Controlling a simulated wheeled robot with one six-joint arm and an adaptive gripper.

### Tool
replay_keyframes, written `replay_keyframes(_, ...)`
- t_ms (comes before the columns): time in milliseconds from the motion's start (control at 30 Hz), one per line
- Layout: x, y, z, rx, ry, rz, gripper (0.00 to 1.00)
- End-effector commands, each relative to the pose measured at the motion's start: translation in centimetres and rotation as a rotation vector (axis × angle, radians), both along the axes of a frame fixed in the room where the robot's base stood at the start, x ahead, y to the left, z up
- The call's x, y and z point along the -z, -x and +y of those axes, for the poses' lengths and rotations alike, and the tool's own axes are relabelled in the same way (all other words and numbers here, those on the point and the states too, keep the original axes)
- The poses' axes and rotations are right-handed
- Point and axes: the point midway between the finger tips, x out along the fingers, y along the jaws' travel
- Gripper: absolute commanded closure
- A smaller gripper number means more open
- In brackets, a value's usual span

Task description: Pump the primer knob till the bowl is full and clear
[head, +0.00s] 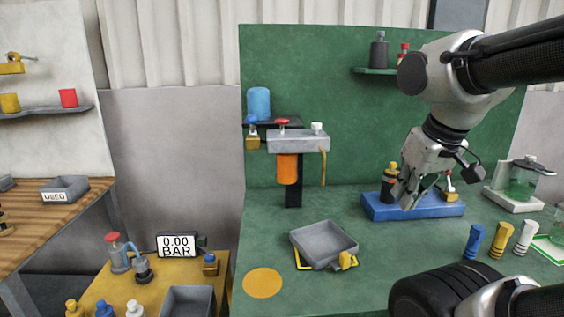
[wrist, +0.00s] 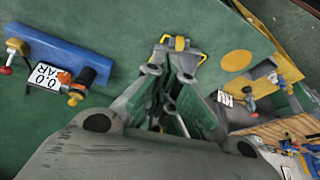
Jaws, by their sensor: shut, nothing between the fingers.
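A grey filter head (head: 298,142) is fixed to the green board. On its top are a red knob (head: 282,124) and a white cap (head: 317,127); I cannot tell which one is the primer knob. An orange bowl (head: 287,169) hangs below it; its fill and clarity cannot be made out. My gripper (head: 408,192) is shut and empty, well right of the filter head, in front of the blue block (head: 385,210). In the wrist view, my gripper (wrist: 172,90) points toward a yellow-and-grey part (wrist: 180,48). The filter head is not identifiable there.
The blue block bears a dark cylinder with an orange cap (head: 390,180), close to my gripper. A grey tray (head: 322,242) and an orange disc (head: 262,283) lie on the green bench. Coloured cylinders (head: 499,240) stand at right.

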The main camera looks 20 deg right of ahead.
Motion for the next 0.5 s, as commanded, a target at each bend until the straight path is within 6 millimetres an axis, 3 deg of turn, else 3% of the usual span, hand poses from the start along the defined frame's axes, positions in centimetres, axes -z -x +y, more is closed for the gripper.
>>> replay_keyframes(367, 0.6, -0.4, 0.8, -0.037, 0.001, 0.03, 1.0)
replay_keyframes(500, 0.9, -2.6, 2.3, -0.106, 0.009, 0.09, 1.0)
